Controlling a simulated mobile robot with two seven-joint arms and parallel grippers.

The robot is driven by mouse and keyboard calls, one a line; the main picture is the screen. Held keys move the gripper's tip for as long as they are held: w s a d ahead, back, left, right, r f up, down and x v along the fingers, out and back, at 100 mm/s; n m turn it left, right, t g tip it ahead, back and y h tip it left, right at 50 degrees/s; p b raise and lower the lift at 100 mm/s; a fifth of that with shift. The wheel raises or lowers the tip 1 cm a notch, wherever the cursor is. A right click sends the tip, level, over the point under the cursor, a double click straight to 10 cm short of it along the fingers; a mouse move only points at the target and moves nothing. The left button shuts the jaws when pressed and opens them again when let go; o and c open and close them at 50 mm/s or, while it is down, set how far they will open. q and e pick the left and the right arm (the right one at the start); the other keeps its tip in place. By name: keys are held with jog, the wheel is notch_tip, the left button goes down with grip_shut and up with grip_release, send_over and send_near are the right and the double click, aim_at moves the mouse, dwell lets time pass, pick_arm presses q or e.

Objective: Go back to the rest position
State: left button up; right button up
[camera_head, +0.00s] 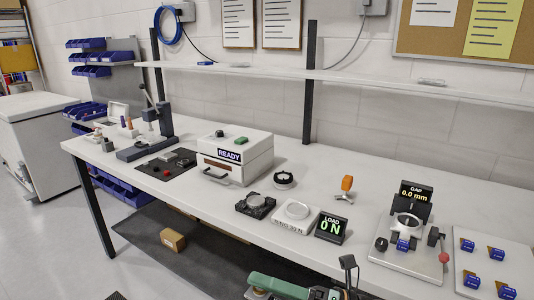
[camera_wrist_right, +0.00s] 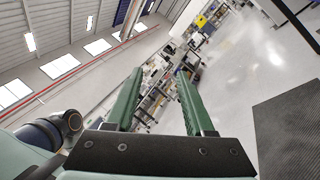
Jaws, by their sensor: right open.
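My right gripper (camera_head: 282,288) shows in part at the bottom edge of the head view, in front of the workbench (camera_head: 335,170). In the right wrist view its two green fingers stand well apart, and the gap between the fingertips (camera_wrist_right: 160,75) is empty. It touches no object that I can see. My left gripper is in neither view.
A tray with several blue-tagged pieces (camera_head: 480,243) lies at the right. A lever press (camera_head: 157,115) on a dark base stands at the left. An orange-handled tool (camera_head: 346,186) stands near the middle. A shelf (camera_head: 330,75) runs above the bench. Open floor (camera_head: 40,240) shows at left.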

jog(key=d+f+m+t+h+p, duration=0.1)
jog(key=d+f+m+t+h, duration=0.6)
jog(key=m, duration=0.7)
jog(key=d+f+m+t+h+p, duration=0.1)
jog(key=d+f+m+t+h, duration=0.35)
jog(key=f+m+h, duration=0.65)
jog(key=s+d+f+m+g, duration=0.2)
jog(key=s+f+m+g, duration=0.1)
jog(key=s+f+m, duration=0.3)
jog(key=s+d+f+m+g, duration=0.3)
jog(key=s+f+m, duration=0.4)
jog(key=s, duration=0.2)
jog(key=shift+s+d+h, duration=0.3)
